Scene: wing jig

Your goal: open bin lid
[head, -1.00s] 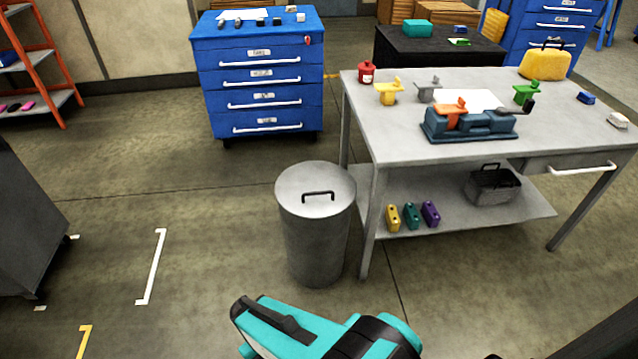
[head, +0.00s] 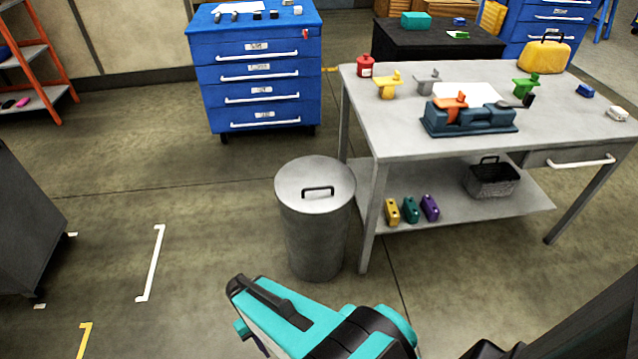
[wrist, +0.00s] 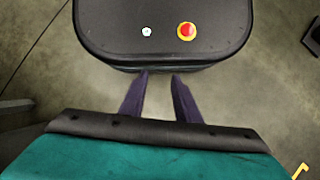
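The bin (head: 317,240) is a grey metal cylinder standing on the floor left of the workbench. Its round lid (head: 298,178) lies flat on top, closed, with a dark bar handle (head: 318,190) across it. My teal arm shows at the bottom of the head view, in front of the bin and apart from it. My gripper (wrist: 159,92) shows in the wrist view with two dark purple fingers spread apart and nothing between them. It points down at the floor; the bin is not in that view. In the head view the fingers are mostly hidden.
A grey workbench (head: 400,135) stands close to the bin's right, with a lower shelf (head: 460,222) beside it. A blue drawer cabinet (head: 258,75) stands behind. A dark cabinet (head: 25,235) is at the left. The floor (head: 215,225) left of the bin is clear.

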